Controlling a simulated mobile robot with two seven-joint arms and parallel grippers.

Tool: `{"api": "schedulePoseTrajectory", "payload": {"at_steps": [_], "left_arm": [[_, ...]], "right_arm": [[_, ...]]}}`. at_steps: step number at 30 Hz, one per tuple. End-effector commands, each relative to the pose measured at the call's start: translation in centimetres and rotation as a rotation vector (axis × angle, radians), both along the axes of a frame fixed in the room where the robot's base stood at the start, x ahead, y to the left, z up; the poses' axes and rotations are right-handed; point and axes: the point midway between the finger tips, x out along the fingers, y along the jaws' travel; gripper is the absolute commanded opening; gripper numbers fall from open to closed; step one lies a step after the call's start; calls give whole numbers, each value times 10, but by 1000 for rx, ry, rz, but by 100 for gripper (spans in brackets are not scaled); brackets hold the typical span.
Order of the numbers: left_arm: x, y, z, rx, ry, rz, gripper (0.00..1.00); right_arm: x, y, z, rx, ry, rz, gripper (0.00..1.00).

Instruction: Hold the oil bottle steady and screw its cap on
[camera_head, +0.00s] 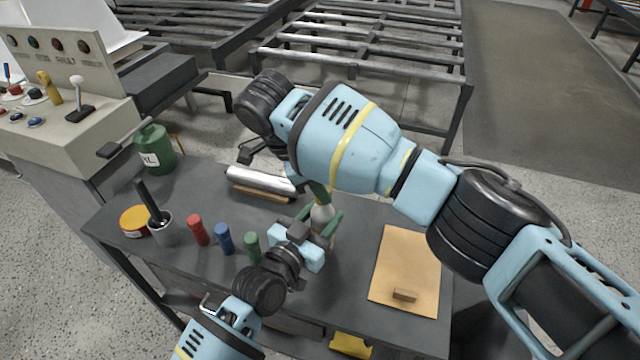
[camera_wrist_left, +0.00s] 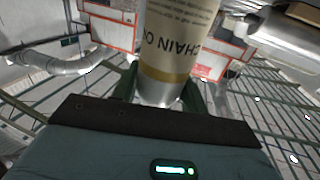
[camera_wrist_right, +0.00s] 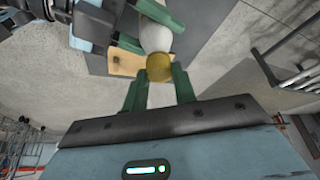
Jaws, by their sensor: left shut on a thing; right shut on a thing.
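The oil bottle (camera_head: 321,214) stands upright, pale, near the middle of the workbench. My left gripper (camera_head: 322,228) is shut on its body; the left wrist view shows its label reading "CHAIN O" (camera_wrist_left: 178,40) between the green fingers (camera_wrist_left: 158,92). My right gripper (camera_wrist_right: 160,82) is above the bottle, shut on the gold-yellow cap (camera_wrist_right: 160,68). In the right wrist view the cap lines up with the pale bottle top (camera_wrist_right: 156,37); whether they touch or the thread is engaged, I cannot tell. In the head view my right arm hides most of the cap.
The workbench (camera_head: 355,318) also holds red (camera_head: 198,230), blue (camera_head: 223,239) and green (camera_head: 252,246) cylinders, a grey cup (camera_head: 163,231), a yellow-topped tin (camera_head: 135,221), a green can (camera_head: 153,148), a metal roll (camera_head: 262,180) and a tan board (camera_head: 407,265).

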Motion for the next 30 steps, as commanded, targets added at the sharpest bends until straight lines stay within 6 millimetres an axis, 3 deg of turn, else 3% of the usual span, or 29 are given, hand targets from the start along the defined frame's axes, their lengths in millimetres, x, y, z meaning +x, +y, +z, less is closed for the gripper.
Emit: {"api": "schedulePoseTrajectory", "payload": {"at_steps": [6, 10, 23, 24, 29, 30], "left_arm": [[0, -1, 0, 1, 0, -2, 0], [-1, -1, 0, 1, 0, -2, 0], [-1, -1, 0, 1, 1, -2, 0], [-1, -1, 0, 1, 1, -2, 0], [-1, -1, 0, 1, 1, -2, 0], [0, -1, 0, 1, 1, -1, 0]], "right_arm": [[2, 2, 1, 4, -1, -359, 6], [3, 2, 1, 5, -2, -498, 6], [3, 1, -1, 2, -2, -576, 6], [3, 1, -1, 2, -1, -575, 28], [3, 1, -1, 1, -2, -575, 49], [3, 1, -1, 1, -2, -575, 49]]}}
